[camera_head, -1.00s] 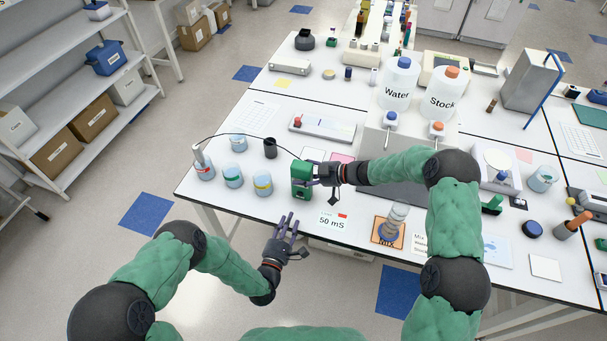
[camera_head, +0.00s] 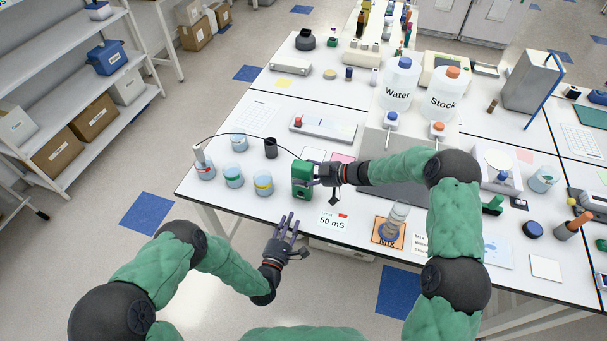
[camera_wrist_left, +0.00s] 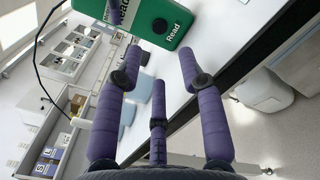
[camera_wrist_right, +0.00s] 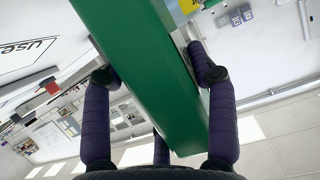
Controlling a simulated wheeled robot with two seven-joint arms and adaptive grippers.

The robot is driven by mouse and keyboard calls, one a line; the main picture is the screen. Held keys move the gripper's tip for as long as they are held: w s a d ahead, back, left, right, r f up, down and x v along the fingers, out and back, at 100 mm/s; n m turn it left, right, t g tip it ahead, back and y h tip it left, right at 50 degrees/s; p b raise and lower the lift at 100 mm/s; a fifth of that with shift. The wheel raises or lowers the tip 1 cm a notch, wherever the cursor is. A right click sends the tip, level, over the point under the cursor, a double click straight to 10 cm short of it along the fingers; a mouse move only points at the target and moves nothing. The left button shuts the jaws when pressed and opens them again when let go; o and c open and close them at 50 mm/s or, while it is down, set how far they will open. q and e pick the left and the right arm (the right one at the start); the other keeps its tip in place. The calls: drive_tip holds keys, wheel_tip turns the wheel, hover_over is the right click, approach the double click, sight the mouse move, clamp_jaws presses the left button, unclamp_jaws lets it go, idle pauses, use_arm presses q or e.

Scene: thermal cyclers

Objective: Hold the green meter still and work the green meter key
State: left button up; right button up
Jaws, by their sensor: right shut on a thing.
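The green meter (camera_head: 302,181) stands upright near the front edge of the table. My right gripper (camera_head: 314,175) is shut on it from the right side; in the right wrist view its fingers lie on both sides of the green body (camera_wrist_right: 140,70). My left gripper (camera_head: 285,224) is open and empty, below and in front of the meter at the table's edge. In the left wrist view the meter's front (camera_wrist_left: 150,18) shows beyond the spread fingers, with a round dark key (camera_wrist_left: 160,26) beside the word "Read". The left fingers do not touch the key.
A black cable runs from the meter to a probe in a beaker (camera_head: 205,171) at the left. Two more beakers (camera_head: 233,176) (camera_head: 263,184) stand left of the meter. A "50 mS" card (camera_head: 332,222) lies to its right, with a glass vessel on the orange mix pad (camera_head: 376,234) beyond.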

use_arm(q)
clamp_jaws()
idle(1.1)
